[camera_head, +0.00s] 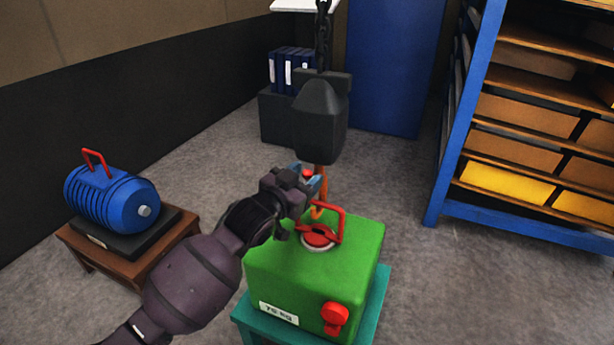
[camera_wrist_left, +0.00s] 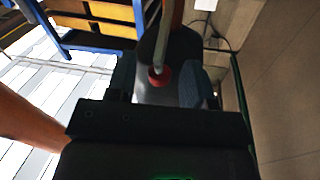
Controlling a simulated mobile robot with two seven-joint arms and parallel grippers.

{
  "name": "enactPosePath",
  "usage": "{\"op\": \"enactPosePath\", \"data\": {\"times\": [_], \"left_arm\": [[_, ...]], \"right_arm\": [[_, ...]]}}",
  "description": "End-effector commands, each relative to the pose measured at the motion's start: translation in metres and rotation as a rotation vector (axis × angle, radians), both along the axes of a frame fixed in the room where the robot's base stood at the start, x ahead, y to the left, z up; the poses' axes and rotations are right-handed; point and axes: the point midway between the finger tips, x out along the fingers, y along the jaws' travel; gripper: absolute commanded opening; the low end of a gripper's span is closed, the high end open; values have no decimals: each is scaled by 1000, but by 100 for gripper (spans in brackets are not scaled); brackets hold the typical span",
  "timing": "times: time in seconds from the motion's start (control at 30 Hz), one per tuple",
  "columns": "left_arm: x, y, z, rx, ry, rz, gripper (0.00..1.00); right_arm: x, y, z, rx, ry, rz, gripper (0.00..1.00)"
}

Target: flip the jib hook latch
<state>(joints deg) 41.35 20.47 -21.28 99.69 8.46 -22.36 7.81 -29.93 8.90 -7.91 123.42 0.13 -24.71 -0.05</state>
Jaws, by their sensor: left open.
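The orange jib hook (camera_head: 322,187) hangs below a dark hoist block (camera_head: 320,125), just above the red lifting handle (camera_head: 328,212) of the green casting. A red latch tip (camera_head: 308,173) shows beside the hook, at my left gripper (camera_head: 305,182). In the left wrist view the latch shows as a grey rod with a red knob (camera_wrist_left: 160,77). The knob appears between the two blue-grey fingers of my left gripper (camera_wrist_left: 159,82), which are apart. I cannot tell whether they touch it. The hook's lower part is partly hidden by my gripper. My right gripper is out of view.
The green casting (camera_head: 300,270) stands on a teal stand (camera_head: 375,305). A blue ribbed motor (camera_head: 105,195) sits on a wooden table (camera_head: 80,255) at left. A blue shelf rack (camera_head: 455,130) stands at right. Grey floor (camera_head: 440,290) is clear at lower right.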

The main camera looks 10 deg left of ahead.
Motion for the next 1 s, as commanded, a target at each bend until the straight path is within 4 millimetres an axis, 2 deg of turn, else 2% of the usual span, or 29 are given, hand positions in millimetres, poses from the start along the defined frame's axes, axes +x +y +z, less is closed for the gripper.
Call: {"op": "enactPosePath", "data": {"times": [0.43, 0.73, 1.0], "left_arm": [[7, -4, 1, 1, 0, 0, 48], [7, -4, 1, 1, 0, 0, 2], [6, -4, 0, -1, -3, 0, 0]], "right_arm": [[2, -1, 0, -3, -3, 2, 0], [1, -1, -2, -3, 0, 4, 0], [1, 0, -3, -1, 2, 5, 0]]}}
